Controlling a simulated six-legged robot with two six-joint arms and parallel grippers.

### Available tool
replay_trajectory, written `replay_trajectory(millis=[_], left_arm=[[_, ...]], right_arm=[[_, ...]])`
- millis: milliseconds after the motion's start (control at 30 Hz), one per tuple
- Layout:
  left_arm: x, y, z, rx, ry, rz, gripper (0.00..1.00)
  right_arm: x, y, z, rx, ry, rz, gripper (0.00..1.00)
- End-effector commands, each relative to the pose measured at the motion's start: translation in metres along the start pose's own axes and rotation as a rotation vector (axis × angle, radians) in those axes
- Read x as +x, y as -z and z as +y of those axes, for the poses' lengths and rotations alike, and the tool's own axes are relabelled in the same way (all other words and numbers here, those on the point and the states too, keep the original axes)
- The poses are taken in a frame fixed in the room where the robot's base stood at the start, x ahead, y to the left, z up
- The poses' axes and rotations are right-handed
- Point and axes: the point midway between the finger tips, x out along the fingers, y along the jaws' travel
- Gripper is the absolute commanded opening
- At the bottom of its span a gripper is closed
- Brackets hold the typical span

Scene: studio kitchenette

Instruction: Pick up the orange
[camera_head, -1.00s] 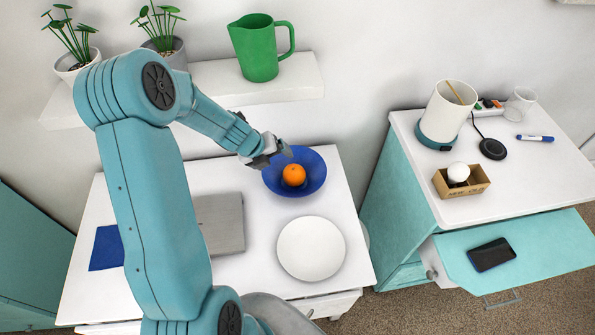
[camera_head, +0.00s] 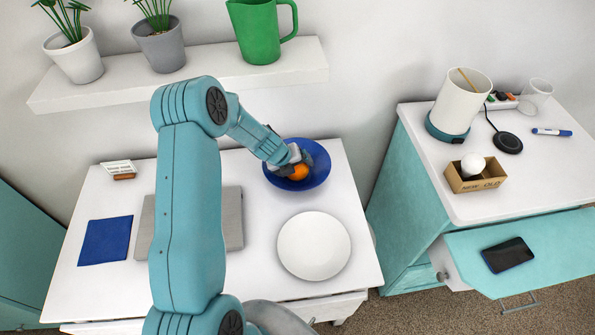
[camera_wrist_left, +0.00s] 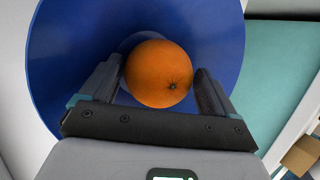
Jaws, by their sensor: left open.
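The orange (camera_head: 299,172) lies in the blue bowl (camera_head: 319,157) on the white table, partly hidden by my left gripper (camera_head: 293,167) in the head view. In the left wrist view the orange (camera_wrist_left: 160,74) sits between the two fingers of my open left gripper (camera_wrist_left: 163,85). The blue bowl (camera_wrist_left: 75,50) surrounds the orange. My right gripper is not in view.
A white plate (camera_head: 313,246) lies in front of the bowl. A shelf (camera_head: 190,85) with a green pitcher (camera_head: 262,32) and two plants hangs behind. A drawer with a phone (camera_head: 508,255) stands open at right.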

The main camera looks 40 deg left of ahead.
Motion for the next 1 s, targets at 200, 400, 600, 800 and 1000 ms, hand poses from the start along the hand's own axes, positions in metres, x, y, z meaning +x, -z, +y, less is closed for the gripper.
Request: replay_trajectory(millis=[200,400,600,800,1000], left_arm=[[0.002,-0.001,0.0,-0.001,0.0,-0.001,0.9],[0.002,0.0,0.0,0.0,0.0,0.0,0.39],[0.003,0.001,0.0,0.0,0.0,0.002,0.39],[-0.013,-0.004,-0.007,-0.001,-0.001,0.003,0.39],[-0.051,-0.016,-0.025,0.0,0.0,0.0,0.39]], right_arm=[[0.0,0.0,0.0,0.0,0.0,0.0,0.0],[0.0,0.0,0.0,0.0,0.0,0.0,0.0],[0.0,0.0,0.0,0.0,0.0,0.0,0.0],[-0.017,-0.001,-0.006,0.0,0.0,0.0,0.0],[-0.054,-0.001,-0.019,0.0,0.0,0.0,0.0]])
